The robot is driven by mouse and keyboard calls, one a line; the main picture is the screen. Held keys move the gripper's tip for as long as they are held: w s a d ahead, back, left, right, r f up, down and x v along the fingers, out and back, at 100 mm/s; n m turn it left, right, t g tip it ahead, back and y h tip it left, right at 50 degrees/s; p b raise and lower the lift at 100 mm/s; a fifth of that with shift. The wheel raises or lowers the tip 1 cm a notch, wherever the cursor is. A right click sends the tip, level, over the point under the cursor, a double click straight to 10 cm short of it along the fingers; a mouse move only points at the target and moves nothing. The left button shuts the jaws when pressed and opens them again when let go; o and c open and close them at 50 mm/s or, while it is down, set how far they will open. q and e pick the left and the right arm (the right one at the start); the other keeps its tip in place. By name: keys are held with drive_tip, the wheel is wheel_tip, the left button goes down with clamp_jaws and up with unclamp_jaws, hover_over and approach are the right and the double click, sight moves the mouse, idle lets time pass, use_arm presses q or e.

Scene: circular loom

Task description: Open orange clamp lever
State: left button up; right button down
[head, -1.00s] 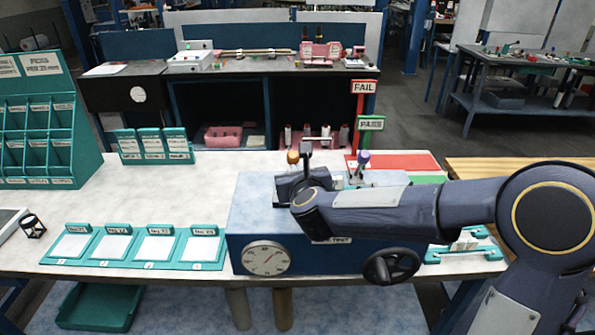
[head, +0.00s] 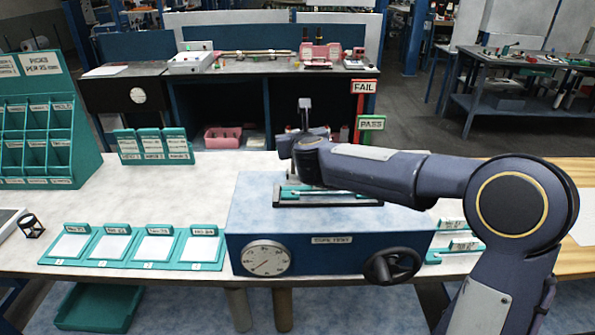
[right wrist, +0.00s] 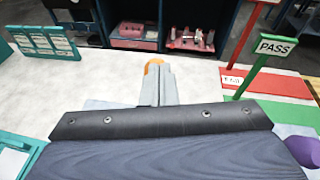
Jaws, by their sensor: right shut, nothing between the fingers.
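The orange clamp lever's rounded end (right wrist: 153,66) shows in the right wrist view, just behind my fingertips and partly covered by them. I cannot tell whether they touch. In the head view the lever is hidden behind my right arm. My right gripper (right wrist: 165,74) is shut and empty, its two grey fingers pressed together. A teal fixture (head: 290,193) on a dark base lies on the box top, partly under my forearm. My left gripper is not in view.
A purple knob (right wrist: 302,155) shows at the wrist view's right edge. The box has a dial (head: 266,258) and a handwheel (head: 392,266) in front. FAIL (head: 364,87) and PASS (head: 371,123) signs stand behind. Teal card trays (head: 100,262) lie left; the table between is clear.

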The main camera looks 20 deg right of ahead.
drive_tip(key=shift+w+d+f, duration=0.1)
drive_tip(key=shift+w+d, duration=0.1)
drive_tip(key=shift+w, duration=0.5)
drive_tip(key=shift+w+d+r, duration=0.1)
drive_tip(key=shift+w+d, duration=0.15)
drive_tip(key=shift+w, duration=0.5)
drive_tip(key=shift+w+d+f, duration=0.1)
drive_tip(key=shift+w+d, duration=0.1)
drive_tip(key=shift+w, duration=0.5)
